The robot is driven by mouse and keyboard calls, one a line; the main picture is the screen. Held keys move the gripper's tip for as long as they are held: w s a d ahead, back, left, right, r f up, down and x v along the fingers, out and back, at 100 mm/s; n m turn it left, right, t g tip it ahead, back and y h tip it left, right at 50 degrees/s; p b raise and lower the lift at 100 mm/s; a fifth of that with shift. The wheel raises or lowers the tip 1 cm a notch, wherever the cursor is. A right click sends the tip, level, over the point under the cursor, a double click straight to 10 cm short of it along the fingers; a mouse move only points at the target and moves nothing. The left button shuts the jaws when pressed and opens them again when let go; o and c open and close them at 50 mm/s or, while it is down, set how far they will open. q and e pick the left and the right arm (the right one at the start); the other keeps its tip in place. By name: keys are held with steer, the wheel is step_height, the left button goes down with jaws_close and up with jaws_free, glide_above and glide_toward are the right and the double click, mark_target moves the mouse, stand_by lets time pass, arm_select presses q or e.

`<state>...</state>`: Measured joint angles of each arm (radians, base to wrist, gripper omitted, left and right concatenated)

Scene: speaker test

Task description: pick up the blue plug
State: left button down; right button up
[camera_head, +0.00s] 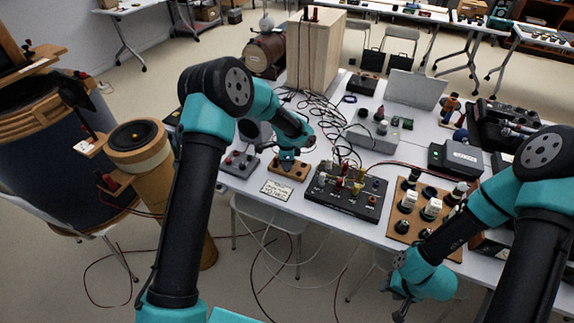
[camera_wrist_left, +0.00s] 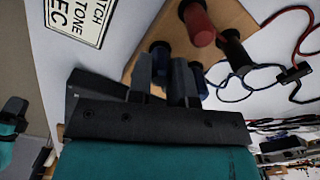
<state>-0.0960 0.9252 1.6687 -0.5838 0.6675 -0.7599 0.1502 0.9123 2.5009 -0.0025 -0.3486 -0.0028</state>
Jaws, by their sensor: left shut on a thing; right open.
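The blue plug (camera_wrist_left: 160,58) shows in the left wrist view between the two fingers of my left gripper (camera_wrist_left: 163,82), over a small wooden board (camera_wrist_left: 225,14). My left gripper is shut on it. In the head view my left gripper (camera_head: 287,157) is low over the same wooden board (camera_head: 288,173) near the table's front edge, and mostly covers the plug. I cannot tell whether the plug is clear of the board. My right gripper (camera_head: 402,303) is open and empty, in front of the table at the lower right.
A red plug (camera_wrist_left: 197,25) and a black plug (camera_wrist_left: 235,52) stand on the board close by. A labelled card (camera_head: 277,190) lies in front. A black terminal panel (camera_head: 345,192) and a socket board (camera_head: 427,212) are to the right. Loose black cables (camera_head: 322,108) lie behind.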

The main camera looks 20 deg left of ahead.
arm_select(q)
steer(key=shift+r, duration=0.1)
steer(key=shift+r, duration=0.5)
steer(key=shift+s+r, duration=0.2)
steer(key=shift+r, duration=1.05)
steer(key=s+d+r, duration=0.1)
steer(key=s+d, duration=0.3)
steer(key=s, duration=1.1)
steer(key=shift+d+r, duration=0.15)
steer(key=shift+d, duration=0.05)
steer(key=shift+r, duration=0.15)
steer(key=shift+r, duration=2.65)
